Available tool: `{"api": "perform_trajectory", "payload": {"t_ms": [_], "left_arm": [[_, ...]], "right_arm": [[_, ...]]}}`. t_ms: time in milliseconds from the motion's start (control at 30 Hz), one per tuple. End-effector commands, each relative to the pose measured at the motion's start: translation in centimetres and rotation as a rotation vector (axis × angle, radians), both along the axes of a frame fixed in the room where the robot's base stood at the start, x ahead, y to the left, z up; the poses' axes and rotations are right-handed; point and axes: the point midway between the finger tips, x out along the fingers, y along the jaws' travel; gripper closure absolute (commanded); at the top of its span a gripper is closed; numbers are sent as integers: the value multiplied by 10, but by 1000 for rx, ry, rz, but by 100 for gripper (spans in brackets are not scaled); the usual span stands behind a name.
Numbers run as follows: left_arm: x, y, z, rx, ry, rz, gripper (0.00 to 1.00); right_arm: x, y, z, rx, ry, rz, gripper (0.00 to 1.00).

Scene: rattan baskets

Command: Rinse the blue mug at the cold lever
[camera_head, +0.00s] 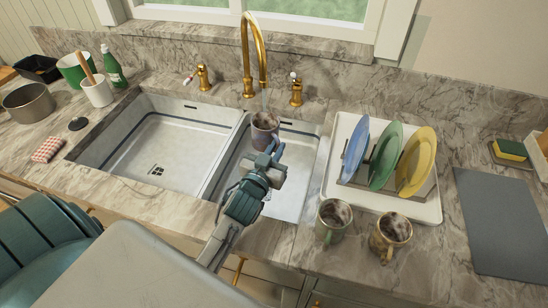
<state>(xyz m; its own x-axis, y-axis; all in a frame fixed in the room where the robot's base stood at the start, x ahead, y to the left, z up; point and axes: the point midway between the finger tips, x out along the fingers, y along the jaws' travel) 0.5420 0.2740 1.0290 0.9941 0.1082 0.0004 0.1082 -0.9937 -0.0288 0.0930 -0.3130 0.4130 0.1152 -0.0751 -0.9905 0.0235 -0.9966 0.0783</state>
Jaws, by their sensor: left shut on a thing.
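The blue mug (264,128), greyish blue with a dark brownish inside, is held upright over the right sink basin, below the end of the gold tap (262,75). My left gripper (270,155) is shut on its near side. A gold lever (296,92) with a pale upright tip stands right of the tap. Another gold lever (203,78) stands left of it, its pale handle slanting left with a reddish mark. My right gripper is not in view.
The double sink (150,140) has an empty left basin. To the right, a white tray (428,210) holds a rack with blue, green and yellow plates. A green mug (333,220) and a yellow mug (390,236) stand at the counter's front. Pots and a green bottle (113,68) stand left.

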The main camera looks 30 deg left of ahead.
Motion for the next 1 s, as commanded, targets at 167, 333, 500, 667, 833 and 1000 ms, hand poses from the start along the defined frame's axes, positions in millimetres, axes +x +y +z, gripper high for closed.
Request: {"api": "perform_trajectory", "payload": {"t_ms": [167, 333, 500, 667, 833, 1000], "left_arm": [[17, 6, -4, 1, -3, -1, 100], [33, 12, -7, 2, -3, -1, 100], [47, 18, -10, 2, -3, 0, 100], [57, 22, -12, 1, -3, 0, 100], [62, 24, -12, 0, -2, 0, 100], [63, 24, -12, 0, -2, 1, 100]], "right_arm": [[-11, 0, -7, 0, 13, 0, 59], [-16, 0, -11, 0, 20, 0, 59], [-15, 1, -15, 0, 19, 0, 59], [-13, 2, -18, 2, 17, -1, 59], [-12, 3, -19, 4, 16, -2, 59], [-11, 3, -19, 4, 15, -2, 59]]}}
